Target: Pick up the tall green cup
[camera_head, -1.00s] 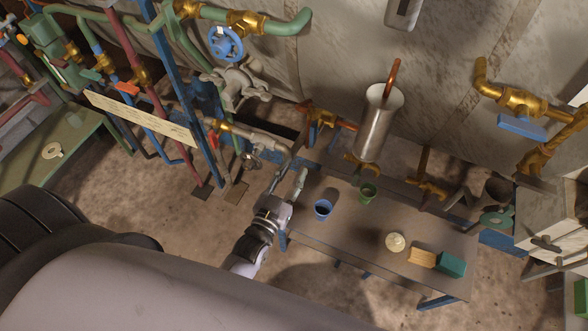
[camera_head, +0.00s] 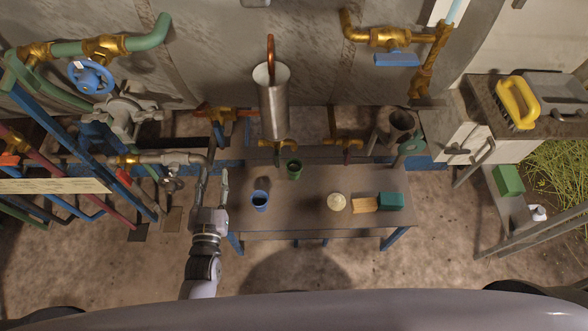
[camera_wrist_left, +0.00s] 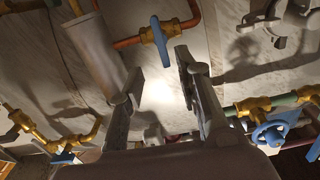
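The green cup (camera_head: 294,169) stands upright on the table (camera_head: 320,215), near its back edge and under the metal cylinder. A blue cup (camera_head: 260,200) stands nearer, to the left of the green one. My left gripper (camera_head: 214,183) is at the table's left end, left of both cups and apart from them. Its fingers are spread with nothing between them. In the left wrist view the open fingers (camera_wrist_left: 160,75) point at the wall and pipes, and no cup shows there. My right gripper is not in view.
A metal cylinder (camera_head: 273,105) with a copper pipe hangs behind the green cup. A round pale disc (camera_head: 336,202), a tan block (camera_head: 365,204) and a teal block (camera_head: 391,201) sit on the right of the table. Pipes and valves (camera_head: 130,160) crowd the left.

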